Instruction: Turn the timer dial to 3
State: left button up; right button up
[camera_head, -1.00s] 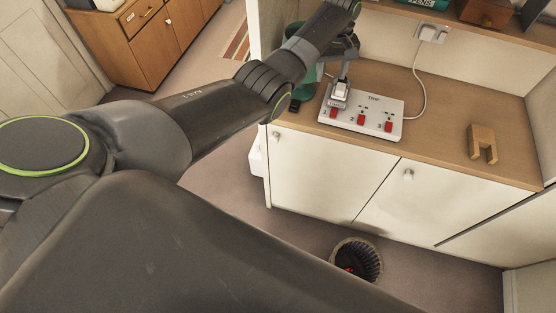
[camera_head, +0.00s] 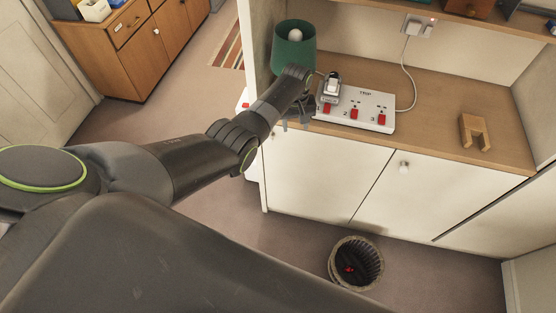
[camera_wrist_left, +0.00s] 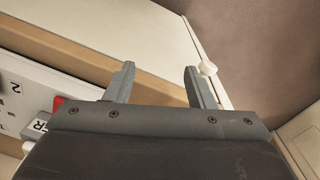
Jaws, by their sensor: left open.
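No timer dial can be made out in either view. A white power strip (camera_head: 361,98) with numbered red switches lies on the wooden counter; part of it shows in the left wrist view (camera_wrist_left: 30,100) with a "2" and a label ending in "ER". A plug (camera_head: 331,86) stands in its left socket. My left gripper (camera_head: 297,123) is at the counter's front edge, just left of the strip. In the left wrist view its two fingers (camera_wrist_left: 160,72) are apart with nothing between them. My right gripper is out of view.
A green lamp (camera_head: 294,48) stands behind my left wrist. A wooden block with a notch (camera_head: 474,132) is on the right of the counter. White cabinet doors (camera_head: 395,195) are below, with a waste basket (camera_head: 357,262) on the floor. The counter between strip and block is clear.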

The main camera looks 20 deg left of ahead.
pick_arm(q)
jog(key=s+a+f+b, duration=0.1)
jog(key=s+f, duration=0.2)
jog(key=f, duration=0.3)
jog(key=s+a+f+m, duration=0.1)
jog(key=s+a+f, duration=0.1)
jog(key=f, duration=0.4)
jog(key=shift+s+f+b, duration=0.25)
jog(key=shift+s+b, duration=0.15)
jog(key=shift+s, duration=0.45)
